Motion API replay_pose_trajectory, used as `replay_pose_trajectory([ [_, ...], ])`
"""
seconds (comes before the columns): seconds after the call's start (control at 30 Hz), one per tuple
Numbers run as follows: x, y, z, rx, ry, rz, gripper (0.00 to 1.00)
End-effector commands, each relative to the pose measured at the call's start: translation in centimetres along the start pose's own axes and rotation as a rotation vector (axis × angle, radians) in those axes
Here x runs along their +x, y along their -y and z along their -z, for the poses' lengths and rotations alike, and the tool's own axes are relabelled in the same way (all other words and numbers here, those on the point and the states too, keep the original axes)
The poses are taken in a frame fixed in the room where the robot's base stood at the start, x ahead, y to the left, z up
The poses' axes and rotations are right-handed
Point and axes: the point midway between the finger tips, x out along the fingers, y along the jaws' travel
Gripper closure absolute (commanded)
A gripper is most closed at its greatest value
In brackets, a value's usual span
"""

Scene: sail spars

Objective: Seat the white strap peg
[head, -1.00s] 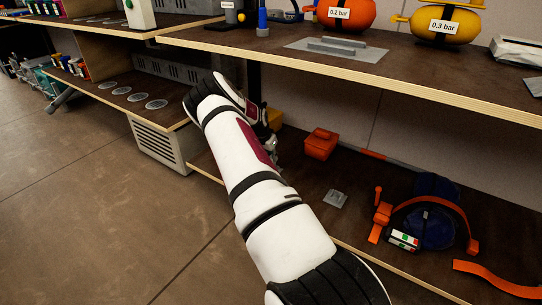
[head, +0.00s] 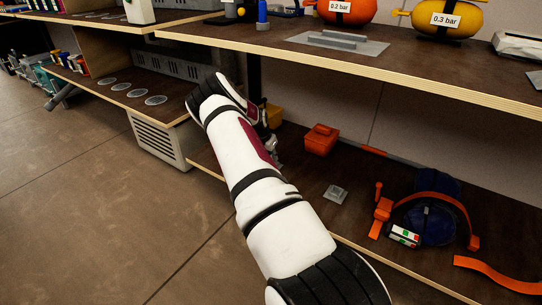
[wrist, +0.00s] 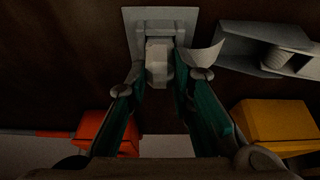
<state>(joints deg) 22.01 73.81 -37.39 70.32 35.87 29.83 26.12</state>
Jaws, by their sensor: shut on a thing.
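The white strap peg (wrist: 158,62) is between the fingertips of my gripper (wrist: 159,78) in the wrist view. The gripper is shut on it, with a teal finger on each side. The far end of the peg meets or overlaps a pale grey block on a square plate (wrist: 133,18); I cannot tell how deep it sits. A curved white strip (wrist: 207,55), perhaps the strap, shows right of the peg by the right fingertip. In the head view my arm hides the peg and most of the gripper.
In the wrist view a grey bracket (wrist: 265,50) is close on the right, a yellow box (wrist: 275,125) lower right and an orange box (wrist: 92,132) lower left. In the head view an upper shelf (head: 390,75) overhangs the lower shelf (head: 300,185).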

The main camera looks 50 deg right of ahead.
Motion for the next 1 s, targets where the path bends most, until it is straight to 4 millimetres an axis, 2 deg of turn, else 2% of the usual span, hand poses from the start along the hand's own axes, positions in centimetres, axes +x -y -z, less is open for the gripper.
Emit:
replay_pose_trajectory([
  [0.1,0.0,0.0,0.0,0.0,0.0,0.0,1.0],
  [0.13,0.0,0.0,0.0,0.0,0.0,0.0,0.77],
  [0.23,0.0,0.0,0.0,0.0,0.0,0.0,0.55],
  [0.53,-0.1,0.0,0.0,0.0,0.0,0.0,0.55],
  [0.67,-0.9,0.1,0.1,0.001,-0.001,0.002,0.55],
  [0.77,-2.4,0.2,0.0,0.001,-0.001,0.003,0.55],
  [1.0,-7.3,0.1,0.0,0.001,-0.001,0.003,0.55],
])
